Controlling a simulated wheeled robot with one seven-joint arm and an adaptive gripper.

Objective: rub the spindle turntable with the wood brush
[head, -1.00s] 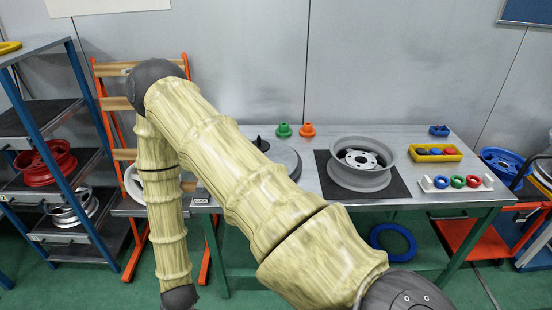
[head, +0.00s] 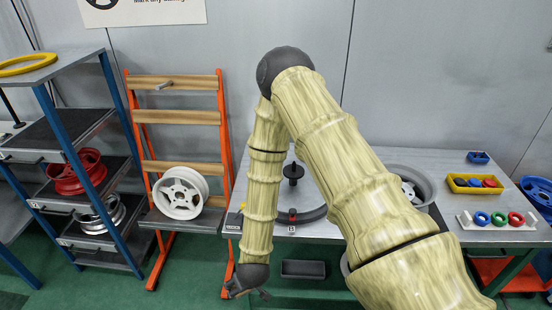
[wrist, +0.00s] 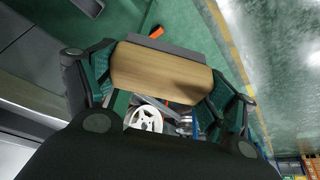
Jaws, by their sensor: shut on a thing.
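The spindle turntable (head: 312,215) is a round grey disc with a dark rim and a dark upright spindle (head: 293,174). My gripper (head: 250,288) hangs low at the table's front left, below and apart from the turntable. In the wrist view my gripper (wrist: 158,82) is shut on the wood brush, with the wooden block (wrist: 160,70) between its two fingers. A grey strip shows along the block's far edge. The brush cannot be made out in the head view.
An orange-framed rack (head: 225,130) with a white wheel (head: 180,193) stands left of the table. A blue shelf (head: 88,140) holds a red wheel (head: 78,172). A grey wheel (head: 418,182) and a yellow bin (head: 475,184) are on the table's right.

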